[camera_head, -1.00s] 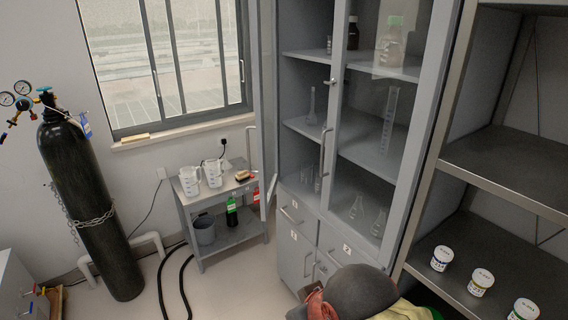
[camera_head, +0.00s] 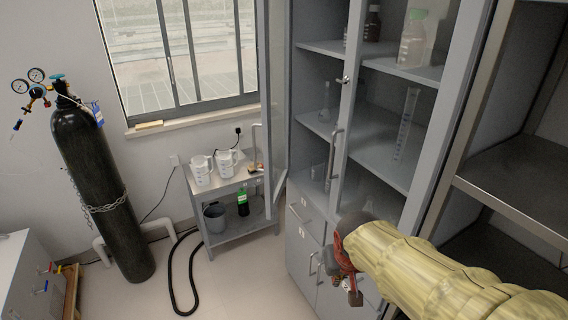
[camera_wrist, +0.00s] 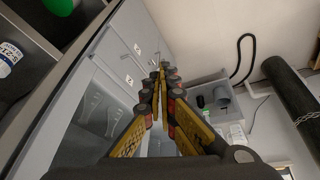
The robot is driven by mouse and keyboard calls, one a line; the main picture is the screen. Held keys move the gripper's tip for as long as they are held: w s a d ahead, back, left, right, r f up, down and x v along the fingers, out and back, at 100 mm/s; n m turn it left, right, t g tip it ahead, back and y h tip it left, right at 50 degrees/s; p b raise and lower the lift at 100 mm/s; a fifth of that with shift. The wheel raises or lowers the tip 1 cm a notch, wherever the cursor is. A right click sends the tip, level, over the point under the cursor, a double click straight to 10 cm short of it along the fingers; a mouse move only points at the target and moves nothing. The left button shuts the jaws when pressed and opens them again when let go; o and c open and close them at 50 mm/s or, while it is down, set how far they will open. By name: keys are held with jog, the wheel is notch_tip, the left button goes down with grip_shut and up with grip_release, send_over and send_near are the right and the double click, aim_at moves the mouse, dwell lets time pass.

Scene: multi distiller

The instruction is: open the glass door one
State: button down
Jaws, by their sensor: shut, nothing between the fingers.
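The tall grey cabinet (camera_head: 303,110) has two glass doors. The left glass door (camera_head: 279,100) stands swung open toward the left, seen nearly edge-on, with its handle (camera_head: 254,145) on the outer edge. The right glass door (camera_head: 400,125) looks closed; its handle (camera_head: 336,152) is on its left edge. My gripper (camera_head: 347,280) is in front of the lower drawers and cupboards, below the right door's handle and apart from both handles. In the wrist view, its fingers (camera_wrist: 163,70) meet at the tips, empty, near the drawer fronts.
A grey trolley (camera_head: 232,185) with white jugs stands left of the open door. A black gas cylinder (camera_head: 100,180) stands by the wall, with a hose (camera_head: 172,270) on the floor. Open shelving (camera_head: 515,190) is close on the right. Floor left of the cabinet is mostly clear.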

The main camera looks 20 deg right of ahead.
jog(key=w+d+f+m+t+h+p, duration=0.1)
jog(key=w+d+f+m+t, duration=0.2)
jog(key=w+d, duration=0.6)
jog(key=w+d+f+m+t+p, duration=0.2)
jog(key=w+d+f+m+t, duration=0.3)
jog(key=w, duration=0.8)
jog(key=w+a+r+m+t+y, duration=0.25)
jog(key=w+a+r, duration=0.2)
jog(key=r, duration=0.25)
jog(key=w+a+r+m+t+y, duration=0.2)
jog(key=w+a+r+t+y, duration=0.15)
jog(key=w+r, duration=0.2)
jog(key=w+a+r+b, duration=0.1)
jog(key=w+a+b, duration=0.3)
jog(key=w, duration=0.7)
jog(key=shift+a, duration=0.15)
jog(key=shift+w, duration=0.1)
